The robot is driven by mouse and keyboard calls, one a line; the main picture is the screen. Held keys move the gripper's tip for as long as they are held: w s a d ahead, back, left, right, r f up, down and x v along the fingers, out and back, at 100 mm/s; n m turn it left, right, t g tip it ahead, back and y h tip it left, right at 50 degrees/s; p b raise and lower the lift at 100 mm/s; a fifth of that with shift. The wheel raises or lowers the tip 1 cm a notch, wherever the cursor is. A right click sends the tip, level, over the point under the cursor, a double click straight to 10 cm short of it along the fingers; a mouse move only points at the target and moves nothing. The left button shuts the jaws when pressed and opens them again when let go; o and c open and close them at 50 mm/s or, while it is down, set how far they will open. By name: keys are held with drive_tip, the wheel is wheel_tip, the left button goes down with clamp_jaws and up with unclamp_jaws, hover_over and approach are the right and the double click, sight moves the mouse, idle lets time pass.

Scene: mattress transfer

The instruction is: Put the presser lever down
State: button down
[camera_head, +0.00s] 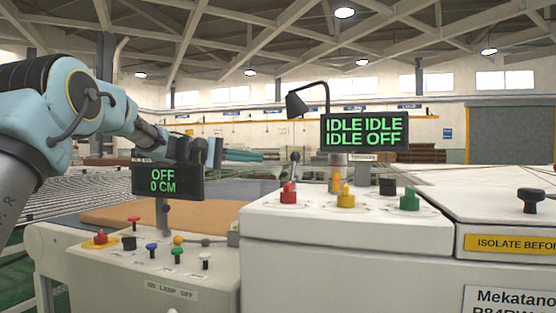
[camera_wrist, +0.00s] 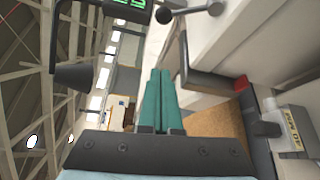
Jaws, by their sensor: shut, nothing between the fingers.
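A thin upright lever with a dark ball (camera_head: 294,157) stands at the left end of the white machine's top, behind a red knob. A lever (camera_wrist: 190,12), seemingly the same one, shows at the top edge of the wrist view, which is turned on its side. No label I can read names it the presser lever. My gripper (camera_head: 212,152) is above the small display, left of the lever and apart from it. In the wrist view its two teal fingers (camera_wrist: 157,100) lie together with nothing between them.
The small display (camera_head: 163,180) reads OFF, 0 CM, above a panel of coloured knobs (camera_head: 150,248). A larger display (camera_head: 365,132) reads IDLE and OFF. A lamp (camera_head: 297,105) stands beside it. Red, yellow and green knobs (camera_head: 410,199) line the machine top. A brown surface (camera_head: 150,212) lies below my arm.

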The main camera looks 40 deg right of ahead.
sight(294, 166)
drive_tip(key=p+x, duration=0.2)
drive_tip(key=x, duration=0.7)
drive_tip(key=shift+s+d+r, duration=0.1)
drive_tip(key=shift+s+d, duration=0.15)
drive_tip(key=shift+s, duration=0.15)
drive_tip(key=shift+s+a+r+p, duration=0.25)
drive_tip(key=shift+s+a+p, duration=0.05)
drive_tip(key=shift+s+a, duration=1)
drive_tip(key=shift+a+f+b, duration=0.1)
drive_tip(key=shift+a+b, duration=0.1)
drive_tip(key=shift+b, duration=0.6)
